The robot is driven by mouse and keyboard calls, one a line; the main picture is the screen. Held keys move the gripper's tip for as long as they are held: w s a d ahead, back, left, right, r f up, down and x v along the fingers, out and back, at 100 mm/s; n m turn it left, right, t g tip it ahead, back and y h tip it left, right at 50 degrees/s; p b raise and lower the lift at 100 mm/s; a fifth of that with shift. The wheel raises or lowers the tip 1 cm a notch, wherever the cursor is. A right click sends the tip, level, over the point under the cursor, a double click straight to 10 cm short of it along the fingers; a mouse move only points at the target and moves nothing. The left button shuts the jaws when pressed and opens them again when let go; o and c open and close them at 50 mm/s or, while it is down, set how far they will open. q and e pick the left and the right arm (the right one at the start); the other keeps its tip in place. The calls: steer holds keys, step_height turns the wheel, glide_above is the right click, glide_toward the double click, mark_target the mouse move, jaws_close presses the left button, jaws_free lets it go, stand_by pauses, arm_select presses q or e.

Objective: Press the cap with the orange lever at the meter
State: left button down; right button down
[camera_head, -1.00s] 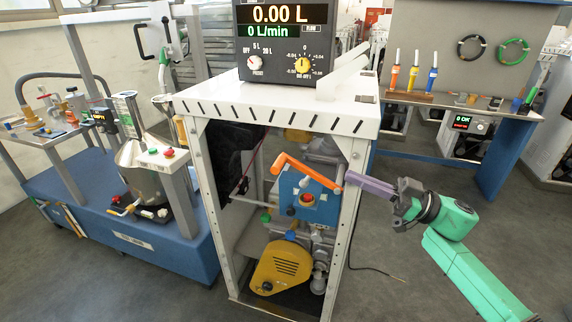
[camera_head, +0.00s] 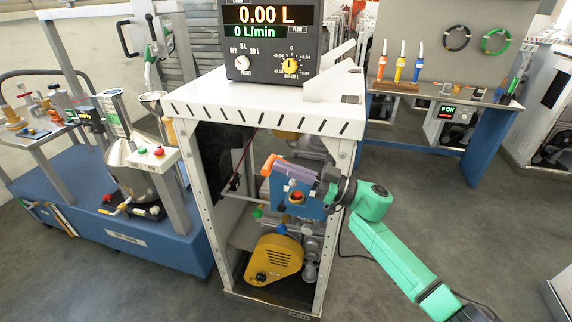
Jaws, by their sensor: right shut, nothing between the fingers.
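The meter (camera_head: 268,40) with its 0.00 L display stands on top of the white frame. The orange lever (camera_head: 269,164) is at the blue box (camera_head: 309,209) inside the frame; only its left end shows clearly. My right gripper (camera_head: 284,168), with purple fingers, reaches in from the right. Its fingers are shut, empty and at the lever, covering much of it; I cannot tell whether they touch. The cap cannot be made out. My left gripper is not in view.
A red button (camera_head: 297,197) is on the blue box. A yellow pump housing (camera_head: 274,260) sits below. The frame's white posts (camera_head: 200,215) stand close around. A blue cart (camera_head: 160,238) stands left, and a bench with tools (camera_head: 480,100) stands back right.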

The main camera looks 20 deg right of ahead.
stand_by(0.3)
steer(key=shift+w+a+f+g+h+p, duration=0.25)
steer(key=shift+f+g+h+p, duration=0.5)
steer(key=shift+p, duration=1.25)
steer(key=shift+w+a+f+g+h+p, duration=0.1)
steer(key=shift+a+f+g+h+p, duration=0.25)
steer(key=shift+f+h+p, duration=1.15)
steer(key=shift+w+a+f+g+h+p, duration=0.15)
steer(key=shift+a+f+g+h+p, duration=0.25)
steer(key=shift+p, duration=2.15)
steer(key=shift+d, duration=0.1)
